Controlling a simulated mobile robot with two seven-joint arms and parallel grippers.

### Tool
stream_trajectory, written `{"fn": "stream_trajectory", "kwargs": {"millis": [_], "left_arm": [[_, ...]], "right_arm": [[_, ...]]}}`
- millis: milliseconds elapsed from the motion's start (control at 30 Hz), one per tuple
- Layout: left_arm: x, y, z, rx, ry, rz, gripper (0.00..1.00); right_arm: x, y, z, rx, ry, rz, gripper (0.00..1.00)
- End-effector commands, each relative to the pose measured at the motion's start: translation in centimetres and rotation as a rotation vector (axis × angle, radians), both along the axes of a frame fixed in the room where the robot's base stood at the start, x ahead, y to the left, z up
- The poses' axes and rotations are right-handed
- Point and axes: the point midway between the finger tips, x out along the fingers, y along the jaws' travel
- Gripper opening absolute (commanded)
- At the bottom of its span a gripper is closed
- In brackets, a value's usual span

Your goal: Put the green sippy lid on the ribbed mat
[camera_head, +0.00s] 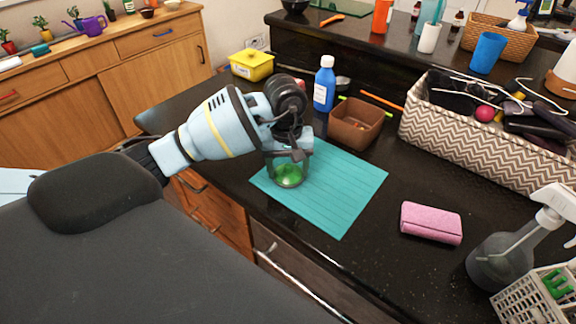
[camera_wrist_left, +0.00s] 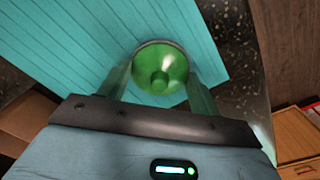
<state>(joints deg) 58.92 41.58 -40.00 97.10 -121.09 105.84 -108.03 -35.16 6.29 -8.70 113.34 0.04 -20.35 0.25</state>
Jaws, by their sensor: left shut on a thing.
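The green sippy lid (camera_head: 288,176) is round with a raised spout and is held low over the left part of the teal ribbed mat (camera_head: 345,191). The lid also shows in the left wrist view (camera_wrist_left: 161,68), between the two fingers, with the ribbed mat (camera_wrist_left: 62,40) behind it. My left gripper (camera_head: 287,170) is shut on the lid, with its fingers pointing down. Whether the lid touches the mat I cannot tell. My right gripper is not in view.
A brown bin (camera_head: 355,122) and a blue bottle (camera_head: 324,84) stand behind the mat. A zigzag-patterned basket (camera_head: 480,142) fills the back right. The mat's right part is bare.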

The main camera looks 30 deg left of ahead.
Motion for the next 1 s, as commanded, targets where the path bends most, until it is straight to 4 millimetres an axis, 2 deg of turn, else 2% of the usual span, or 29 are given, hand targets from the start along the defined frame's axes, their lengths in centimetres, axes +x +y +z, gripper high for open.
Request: {"fn": "stream_trajectory", "kwargs": {"millis": [33,200,467,567,667,1000], "left_arm": [[0.0,0.0,-0.2,0.0,0.003,0.0,0.66],[0.0,0.0,-0.1,0.0,0.001,0.0,0.85],[0.0,0.0,0.0,-0.001,0.001,0.0,0.85],[0.0,0.0,0.6,0.0,-0.003,0.0,0.85],[0.1,0.1,1.7,0.001,-0.003,0.001,0.85],[0.0,0.2,8.3,0.001,-0.003,0.001,0.85]], "right_arm": [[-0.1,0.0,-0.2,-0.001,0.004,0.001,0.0],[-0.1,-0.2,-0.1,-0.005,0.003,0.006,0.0],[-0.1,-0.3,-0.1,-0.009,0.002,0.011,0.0],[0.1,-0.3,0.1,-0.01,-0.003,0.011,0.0],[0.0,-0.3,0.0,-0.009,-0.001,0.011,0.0],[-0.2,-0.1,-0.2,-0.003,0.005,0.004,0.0]]}}
